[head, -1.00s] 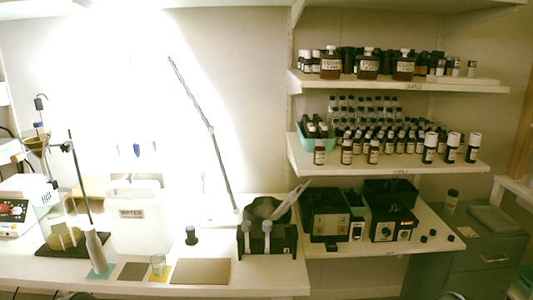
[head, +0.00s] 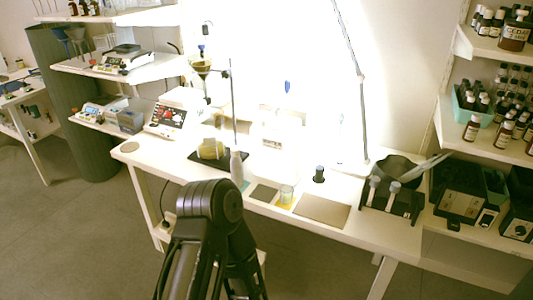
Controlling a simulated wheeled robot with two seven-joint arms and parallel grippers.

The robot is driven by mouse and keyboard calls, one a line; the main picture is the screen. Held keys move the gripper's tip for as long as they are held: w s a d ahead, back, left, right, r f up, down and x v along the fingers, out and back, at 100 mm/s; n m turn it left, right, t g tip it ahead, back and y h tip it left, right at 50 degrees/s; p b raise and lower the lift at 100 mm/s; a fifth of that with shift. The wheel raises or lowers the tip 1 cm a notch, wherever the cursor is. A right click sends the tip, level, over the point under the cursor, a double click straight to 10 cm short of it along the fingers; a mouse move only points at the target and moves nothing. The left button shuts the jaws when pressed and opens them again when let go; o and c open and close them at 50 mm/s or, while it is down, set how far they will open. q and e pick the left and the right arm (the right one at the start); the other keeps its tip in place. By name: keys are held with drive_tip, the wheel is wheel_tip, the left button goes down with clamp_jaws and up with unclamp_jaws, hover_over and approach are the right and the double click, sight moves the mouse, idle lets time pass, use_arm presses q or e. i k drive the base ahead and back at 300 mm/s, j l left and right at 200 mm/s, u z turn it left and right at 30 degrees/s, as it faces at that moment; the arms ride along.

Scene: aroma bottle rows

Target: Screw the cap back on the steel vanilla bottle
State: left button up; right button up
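I cannot pick out a steel vanilla bottle or its loose cap for sure. A pale grey bottle with a narrow top (head: 236,166) stands upright on the white table, left of the beaker. A small dark bottle with a grey-blue top (head: 319,174) stands farther right on the table. No label on either can be read. A black arm link of mine rises in the lower middle of the head view, in front of the table. No gripper fingers show.
The white table (head: 335,235) holds a glass beaker (head: 286,195), a brown board (head: 322,211) and a black rack with two pale-topped items (head: 390,200). A balance (head: 168,118) stands at the left. Shelves of brown bottles (head: 472,128) are at the right. Floor is clear at front left.

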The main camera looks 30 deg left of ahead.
sight(235, 162)
drive_tip(key=i+j+u, duration=0.15)
drive_tip(key=j, duration=0.25)
drive_tip(key=i+j+u, duration=0.15)
drive_tip(key=j, duration=0.2)
drive_tip(key=i+j+u, duration=0.2)
drive_tip(key=j, duration=0.15)
drive_tip(key=i+j+u, duration=0.15)
drive_tip(key=j, duration=0.2)
drive_tip(key=k, duration=0.05)
